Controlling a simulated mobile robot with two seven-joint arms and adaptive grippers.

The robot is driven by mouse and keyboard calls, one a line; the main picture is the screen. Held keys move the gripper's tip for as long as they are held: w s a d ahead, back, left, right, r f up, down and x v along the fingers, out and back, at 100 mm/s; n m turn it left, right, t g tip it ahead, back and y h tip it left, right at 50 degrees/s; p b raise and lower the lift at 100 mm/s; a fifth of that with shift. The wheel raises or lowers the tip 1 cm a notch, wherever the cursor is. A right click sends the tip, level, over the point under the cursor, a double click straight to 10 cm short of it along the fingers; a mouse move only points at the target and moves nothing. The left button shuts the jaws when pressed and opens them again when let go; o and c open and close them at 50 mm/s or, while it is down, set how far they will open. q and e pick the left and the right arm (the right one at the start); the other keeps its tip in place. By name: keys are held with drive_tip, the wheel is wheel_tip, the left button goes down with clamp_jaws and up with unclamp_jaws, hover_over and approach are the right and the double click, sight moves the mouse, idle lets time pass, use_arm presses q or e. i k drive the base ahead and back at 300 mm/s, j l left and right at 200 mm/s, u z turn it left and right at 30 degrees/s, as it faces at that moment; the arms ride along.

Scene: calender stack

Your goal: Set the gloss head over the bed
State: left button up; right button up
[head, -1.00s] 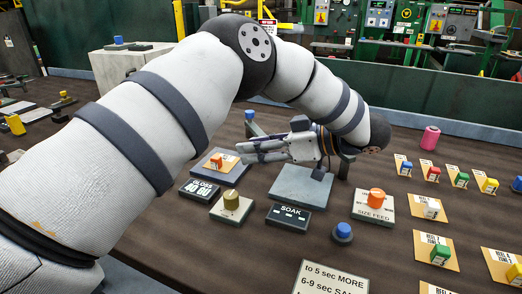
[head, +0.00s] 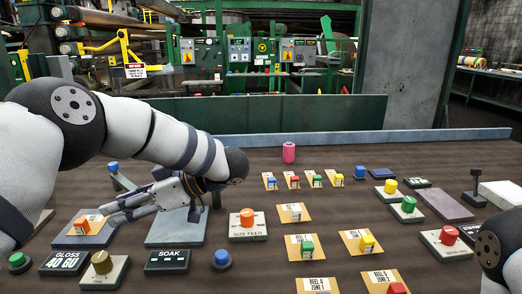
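No label names the gloss head or the bed. A flat blue-grey plate (head: 177,232), which may be the bed, lies left of the orange SIZE FEED knob (head: 247,218). A small dark upright piece (head: 195,213) shows at its back right, beneath my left gripper; I cannot tell whether it is the gloss head. A dark T-topped post (head: 476,184) stands at the far right beside a purple-grey slab (head: 445,205). My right gripper is out of view.
An orange block (head: 88,221) on a plate, the GLOSS display (head: 66,262), a brass knob (head: 102,262) and the SOAK display (head: 174,261) sit at front left. Several coloured blocks on tan cards fill the middle. A pink cylinder (head: 289,152) stands behind.

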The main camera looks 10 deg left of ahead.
sight(120, 182)
drive_tip(key=k, duration=1.4)
